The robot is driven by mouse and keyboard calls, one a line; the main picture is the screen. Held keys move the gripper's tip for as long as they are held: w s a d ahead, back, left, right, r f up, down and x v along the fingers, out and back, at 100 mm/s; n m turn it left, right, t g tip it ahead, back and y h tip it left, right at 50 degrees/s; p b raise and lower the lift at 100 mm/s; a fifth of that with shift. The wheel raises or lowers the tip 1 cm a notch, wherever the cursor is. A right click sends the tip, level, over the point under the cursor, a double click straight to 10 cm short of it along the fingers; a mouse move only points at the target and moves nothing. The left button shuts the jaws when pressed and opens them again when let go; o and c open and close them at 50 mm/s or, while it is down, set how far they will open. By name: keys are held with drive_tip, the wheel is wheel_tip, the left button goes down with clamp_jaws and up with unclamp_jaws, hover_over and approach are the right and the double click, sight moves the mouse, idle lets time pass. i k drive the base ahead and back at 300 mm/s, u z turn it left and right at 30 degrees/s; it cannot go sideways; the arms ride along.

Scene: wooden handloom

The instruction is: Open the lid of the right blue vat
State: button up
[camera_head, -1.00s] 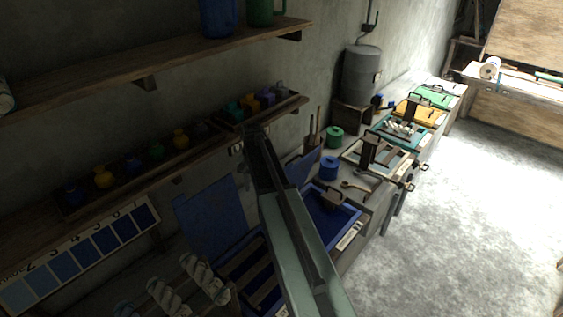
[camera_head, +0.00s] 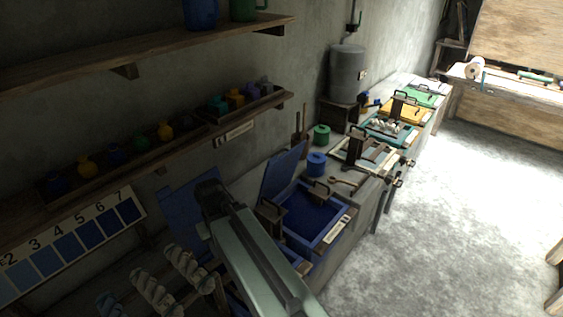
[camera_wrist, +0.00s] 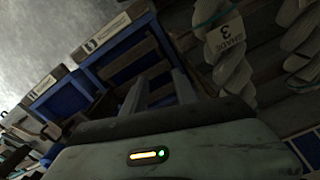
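The right blue vat (camera_head: 318,218) is a blue tray with a wooden front edge. Its blue lid (camera_head: 284,172) stands raised and tilted at the back left, so the dark blue inside shows. Another blue lid (camera_head: 190,208) stands raised left of it, over a vat mostly hidden behind my arm. My arm reaches across the left vat, left of the right vat and apart from the raised lid. In the wrist view my gripper (camera_wrist: 158,88) has its two fingers apart with nothing between them, over the slatted left blue vat (camera_wrist: 116,58). Another blue vat (camera_wrist: 58,98) shows left of it.
Pale twisted skeins (camera_head: 160,292) lie at the front left, near my arm. A shelf of coloured jars (camera_head: 165,131) runs along the wall. A blue spool (camera_head: 316,163) and a green spool (camera_head: 321,135) stand behind the right vat.

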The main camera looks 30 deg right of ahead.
sight(279, 174)
drive_tip(key=k, duration=0.8)
drive_tip(key=u, duration=2.55)
drive_tip(key=k, duration=1.1)
drive_tip(key=z, duration=1.85)
drive_tip(key=i, duration=1.35)
drive_tip(key=u, duration=0.05)
